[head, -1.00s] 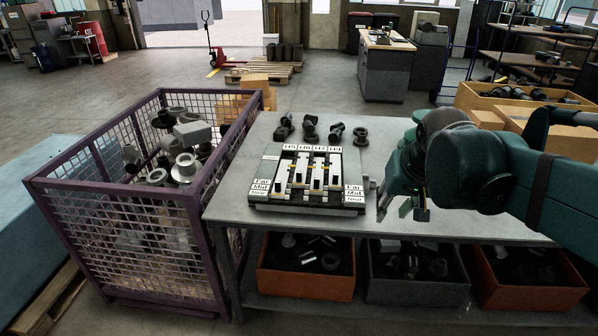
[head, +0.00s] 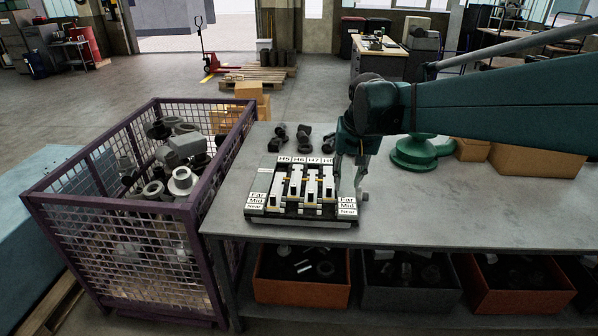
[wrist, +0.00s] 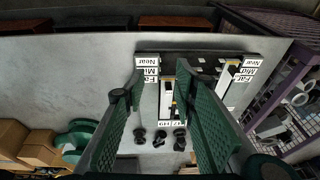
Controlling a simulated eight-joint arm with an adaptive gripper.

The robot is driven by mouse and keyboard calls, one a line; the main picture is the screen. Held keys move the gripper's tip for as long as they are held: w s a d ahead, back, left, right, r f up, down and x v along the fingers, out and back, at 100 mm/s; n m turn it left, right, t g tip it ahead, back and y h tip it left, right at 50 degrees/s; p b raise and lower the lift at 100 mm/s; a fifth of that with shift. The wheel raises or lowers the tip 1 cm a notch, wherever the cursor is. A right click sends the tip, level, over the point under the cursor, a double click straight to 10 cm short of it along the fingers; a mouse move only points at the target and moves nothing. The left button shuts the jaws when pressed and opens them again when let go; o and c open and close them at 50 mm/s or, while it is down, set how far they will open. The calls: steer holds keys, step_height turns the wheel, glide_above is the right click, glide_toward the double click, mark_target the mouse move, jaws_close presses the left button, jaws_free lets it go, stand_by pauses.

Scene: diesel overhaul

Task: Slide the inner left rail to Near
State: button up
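A dark board (head: 257,215) with several rails in a row lies on the bench's left part. White labels H5, H6 and H7 top the columns; the fourth label is partly hidden. Far, Mid and Near labels run down both sides, Near at the front. The inner left rail (head: 295,181), under H6, has a white block that appears towards the Far end; its exact stop is hard to read. My gripper (head: 350,186) is above the board's right edge, pointing down. In the wrist view my gripper (wrist: 161,80) is open and empty, its right finger hiding part of the rails.
Dark metal parts (head: 303,136) lie just behind the board. A purple mesh crate (head: 150,205) of parts stands left of the bench. A green round base (head: 415,153) and cardboard boxes (head: 535,160) are at right. The front right benchtop (head: 450,210) is clear.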

steer(key=w+a+f+g+p, duration=0.2)
steer(key=w+a+f+p, duration=0.2)
steer(key=w+a, duration=0.7)
steer(key=p, duration=0.4)
glide_above(293, 185)
steer(key=shift+g+h, duration=0.3)
steer(key=shift+g, duration=0.1)
steer(key=f, duration=0.6)
steer(key=shift+d+f, duration=0.35)
steer(key=shift+w+a+f, duration=0.15)
steer(key=shift+a+f, duration=0.15)
steer(key=shift+f, duration=0.05)
steer(key=shift+f, duration=0.15)
steer(key=shift+f, duration=3.75)
steer(key=shift+c, duration=0.2)
jaws_close()
